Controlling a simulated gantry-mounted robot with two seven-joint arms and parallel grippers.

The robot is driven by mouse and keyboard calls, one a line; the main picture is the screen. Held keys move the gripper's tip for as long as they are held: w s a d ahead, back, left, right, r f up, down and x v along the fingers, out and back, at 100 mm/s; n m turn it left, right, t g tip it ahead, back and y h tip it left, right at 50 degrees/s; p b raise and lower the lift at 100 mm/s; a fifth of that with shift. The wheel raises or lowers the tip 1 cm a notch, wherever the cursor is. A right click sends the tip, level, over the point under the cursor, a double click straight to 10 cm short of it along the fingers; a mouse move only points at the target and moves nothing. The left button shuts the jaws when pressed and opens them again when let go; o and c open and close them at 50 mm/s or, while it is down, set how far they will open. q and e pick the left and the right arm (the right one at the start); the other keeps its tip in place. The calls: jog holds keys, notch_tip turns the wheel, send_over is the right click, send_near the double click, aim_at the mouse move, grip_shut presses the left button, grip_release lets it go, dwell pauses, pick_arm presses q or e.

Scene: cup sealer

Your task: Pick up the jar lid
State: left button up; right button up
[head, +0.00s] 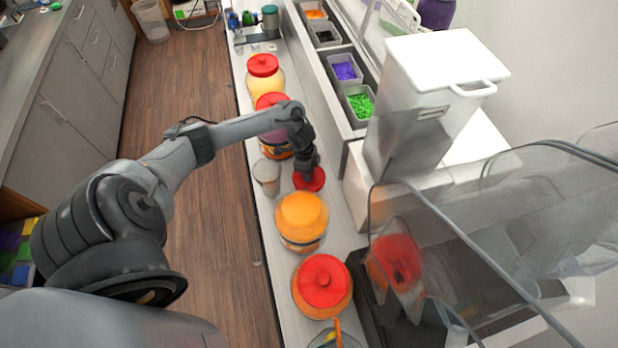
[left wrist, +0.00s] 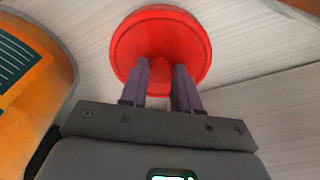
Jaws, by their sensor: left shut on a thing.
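The red jar lid (head: 309,180) is round with a knob, on or just above the white counter. It also shows in the left wrist view (left wrist: 135,38). My left gripper (head: 308,168) comes down on it from above. In the left wrist view its two fingers (left wrist: 161,88) are shut on the lid's knob. I cannot tell whether the lid touches the counter. An orange jar (head: 302,222) without a red lid stands just in front of the lid. Part of it shows at the left of the left wrist view (left wrist: 35,90). My right gripper is not in view.
A clear cup (head: 267,174) stands left of the lid. Red-lidded jars stand behind (head: 264,75) and in front (head: 323,284). A white-topped machine (head: 440,65) and a clear cover (head: 480,220) are at the right. Topping bins (head: 359,104) line the back.

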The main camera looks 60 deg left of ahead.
pick_arm(q)
jog(key=shift+c, duration=1)
jog(key=shift+r, duration=0.1)
